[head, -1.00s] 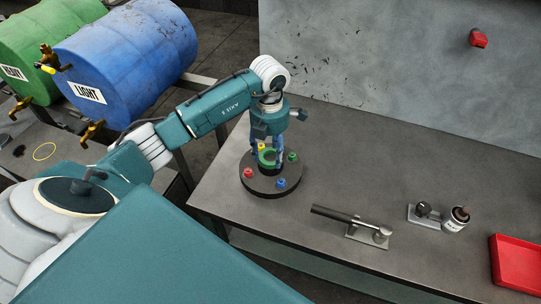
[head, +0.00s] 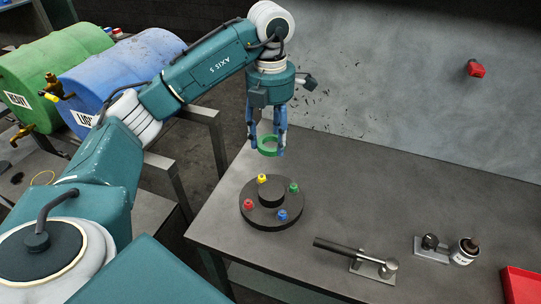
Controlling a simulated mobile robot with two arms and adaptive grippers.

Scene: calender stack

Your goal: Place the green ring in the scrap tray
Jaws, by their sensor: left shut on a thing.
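The green ring (head: 268,152) is held between the fingers of my left gripper (head: 267,147), which is shut on it. The ring hangs in the air above the round dark fixture (head: 270,221), clear of it. The fixture stands on the grey table and has a raised centre hub and red, yellow, green and blue knobs around it. A red tray (head: 522,286), which looks like the scrap tray, sits at the right edge of the head view, partly cut off. My right gripper is not in view.
A metal tool with a dark handle (head: 340,249) lies on the table (head: 370,200) right of the fixture. A grey wall panel (head: 400,90) rises behind.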

